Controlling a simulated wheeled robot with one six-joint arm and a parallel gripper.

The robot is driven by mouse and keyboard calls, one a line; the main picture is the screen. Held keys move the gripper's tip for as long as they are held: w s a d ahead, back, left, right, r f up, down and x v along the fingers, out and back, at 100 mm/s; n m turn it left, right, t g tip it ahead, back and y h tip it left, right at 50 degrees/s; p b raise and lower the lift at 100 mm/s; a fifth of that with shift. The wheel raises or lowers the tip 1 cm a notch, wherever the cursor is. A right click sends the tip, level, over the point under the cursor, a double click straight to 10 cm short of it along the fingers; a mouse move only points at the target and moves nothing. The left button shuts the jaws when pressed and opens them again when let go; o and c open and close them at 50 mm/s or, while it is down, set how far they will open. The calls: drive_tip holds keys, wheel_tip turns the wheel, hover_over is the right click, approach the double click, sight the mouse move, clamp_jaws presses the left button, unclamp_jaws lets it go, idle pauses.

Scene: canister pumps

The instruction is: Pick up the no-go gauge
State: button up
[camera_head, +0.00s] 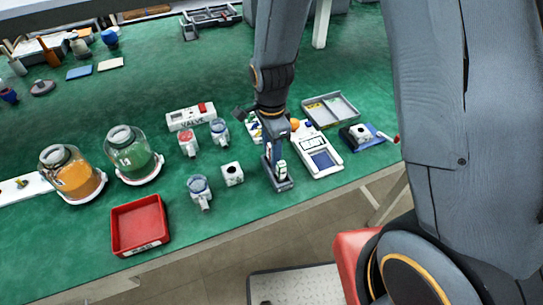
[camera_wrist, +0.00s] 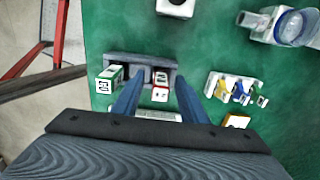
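The no-go gauge (camera_wrist: 160,84), a white block with red markings, stands in a dark grey holder (camera_wrist: 140,61) in the wrist view. A similar white block with green markings (camera_wrist: 109,79) stands in the same holder to its left. My gripper (camera_wrist: 162,75) is open, with one finger on each side of the red-marked gauge; I cannot tell whether they touch it. In the head view my gripper (camera_head: 272,152) points down at the holder (camera_head: 281,187) near the bench's front edge. The green-marked block (camera_head: 282,170) shows there; the red-marked gauge is hidden.
A white device with a screen (camera_head: 318,155) stands close right of the holder. A white cube (camera_head: 232,174) and a clear-topped pump (camera_head: 200,191) stand to its left. A red tray (camera_head: 139,225) lies farther left.

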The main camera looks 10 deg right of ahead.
clamp_jaws()
drive_tip(key=shift+r, duration=0.15)
